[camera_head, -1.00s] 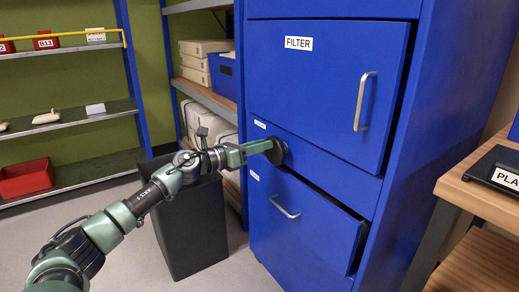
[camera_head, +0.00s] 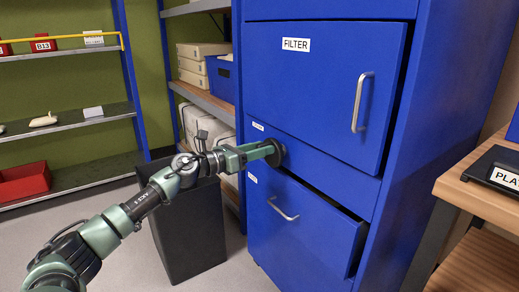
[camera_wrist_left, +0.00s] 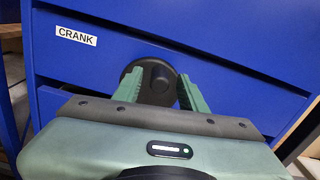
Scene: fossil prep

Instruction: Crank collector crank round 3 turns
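The collector crank (camera_head: 281,153) is a dark round disc on the narrow blue panel of the cabinet, below the FILTER door. In the left wrist view the crank (camera_wrist_left: 133,71) shows behind my fingers, beside a white CRANK label (camera_wrist_left: 77,36). My left gripper (camera_head: 272,151) reaches it from the left. In the left wrist view its two green fingers (camera_wrist_left: 158,88) stand on either side of the crank's dark handle (camera_wrist_left: 157,76) and appear shut on it. The fingers hide part of the disc. My right gripper is not in view.
The FILTER door (camera_head: 325,85) with a steel handle stands above the crank. A lower blue drawer (camera_head: 310,222) is slightly ajar. A dark bin (camera_head: 190,235) stands under my left arm. A wooden bench (camera_head: 480,198) is at the right, shelves at the left.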

